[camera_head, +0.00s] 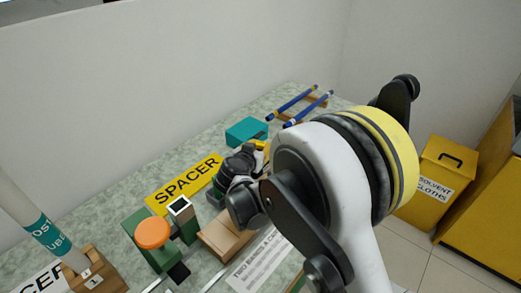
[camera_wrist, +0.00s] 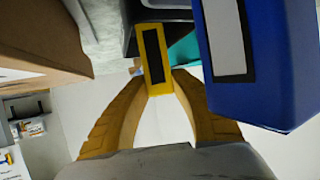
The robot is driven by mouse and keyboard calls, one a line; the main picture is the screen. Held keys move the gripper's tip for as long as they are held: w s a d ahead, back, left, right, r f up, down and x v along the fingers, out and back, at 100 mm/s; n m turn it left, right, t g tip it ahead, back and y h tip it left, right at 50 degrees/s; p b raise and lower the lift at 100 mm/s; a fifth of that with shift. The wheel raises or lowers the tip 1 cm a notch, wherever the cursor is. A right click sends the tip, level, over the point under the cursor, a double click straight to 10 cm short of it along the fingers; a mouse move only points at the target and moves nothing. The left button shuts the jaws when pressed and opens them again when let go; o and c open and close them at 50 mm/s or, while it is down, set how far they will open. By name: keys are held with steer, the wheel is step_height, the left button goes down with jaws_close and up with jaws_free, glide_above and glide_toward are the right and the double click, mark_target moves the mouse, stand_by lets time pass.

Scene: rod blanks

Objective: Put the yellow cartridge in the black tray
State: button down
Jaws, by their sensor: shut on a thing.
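The yellow cartridge (camera_wrist: 155,62) shows in the wrist view as a yellow block with a black strip on its face. It sits between the tips of my gripper (camera_wrist: 158,84), whose two yellow-orange fingers are shut on it. In the head view my arm covers most of the gripper and the cartridge cannot be made out for sure. A dark surface (camera_wrist: 166,14) lies behind the cartridge in the wrist view; I cannot tell whether it is the black tray. No black tray shows clearly in the head view.
A blue block (camera_wrist: 262,95) is close on the right in the wrist view. In the head view, a teal box (camera_head: 246,130), blue rods (camera_head: 292,103), a yellow SPACER sign (camera_head: 184,184), a green fixture with an orange knob (camera_head: 153,233) and a wooden block (camera_head: 226,238) crowd the bench.

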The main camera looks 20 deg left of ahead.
steer(key=shift+r, duration=0.15)
steer(key=c, duration=1.2)
jaws_free()
steer(key=shift+s+r, duration=0.15)
steer(key=shift+s, duration=0.1)
steer(key=p+v, duration=0.4)
steer(key=v, duration=0.7)
steer(key=shift+s+p, duration=0.25)
steer(key=shift+p, duration=0.1)
steer(key=shift+d+r, duration=0.1)
